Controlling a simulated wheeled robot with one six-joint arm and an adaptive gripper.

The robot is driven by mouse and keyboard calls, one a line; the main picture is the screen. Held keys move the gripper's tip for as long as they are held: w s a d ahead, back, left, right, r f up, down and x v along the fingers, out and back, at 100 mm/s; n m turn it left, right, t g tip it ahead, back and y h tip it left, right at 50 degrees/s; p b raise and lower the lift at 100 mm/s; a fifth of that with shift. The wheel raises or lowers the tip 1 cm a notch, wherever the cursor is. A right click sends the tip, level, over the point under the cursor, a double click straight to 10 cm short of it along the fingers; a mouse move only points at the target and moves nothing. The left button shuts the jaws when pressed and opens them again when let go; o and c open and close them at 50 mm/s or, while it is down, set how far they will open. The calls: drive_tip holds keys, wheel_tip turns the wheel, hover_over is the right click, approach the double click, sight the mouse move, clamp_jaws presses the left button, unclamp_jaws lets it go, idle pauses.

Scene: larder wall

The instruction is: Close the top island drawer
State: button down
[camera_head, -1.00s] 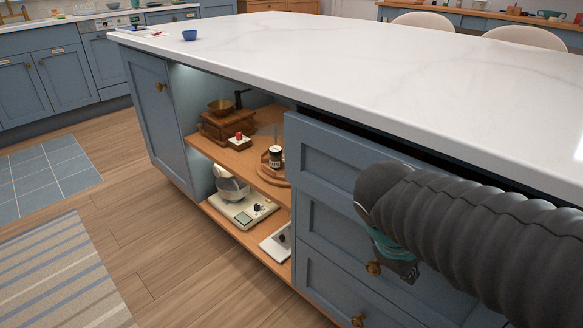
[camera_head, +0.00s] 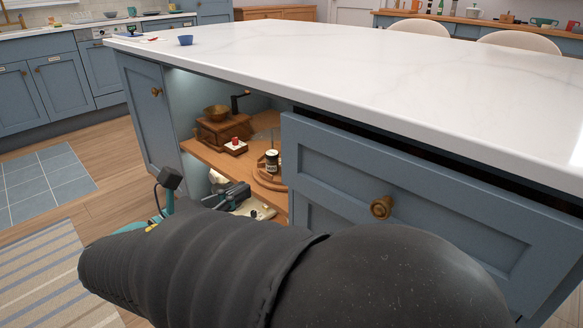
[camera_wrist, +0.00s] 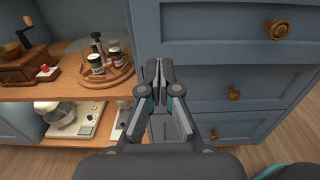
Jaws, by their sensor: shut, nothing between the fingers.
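The top island drawer (camera_head: 335,170) stands partly out, with a dark gap between its front and the white countertop. Its round brass knob (camera_head: 381,207) is at the middle of its front. In the wrist view the drawer front (camera_wrist: 210,40) is at the upper right, with its knob (camera_wrist: 277,29) near the right edge. My gripper (camera_wrist: 159,75) is shut and empty. It is in front of the left edge of the drawer stack, beside the open shelves, and I see no contact with the drawer.
Two lower drawers (camera_wrist: 220,90) sit below the top one. The countertop (camera_head: 370,75) overhangs; wooden floor lies left.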

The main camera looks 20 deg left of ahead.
sight(298, 160)
drive_tip(key=x, duration=1.3)
drive_tip(key=shift+w+d+b, duration=0.1)
drive_tip(key=shift+d+b, duration=0.05)
drive_tip(key=shift+b, duration=0.15)
drive_tip(key=shift+w, duration=0.1)
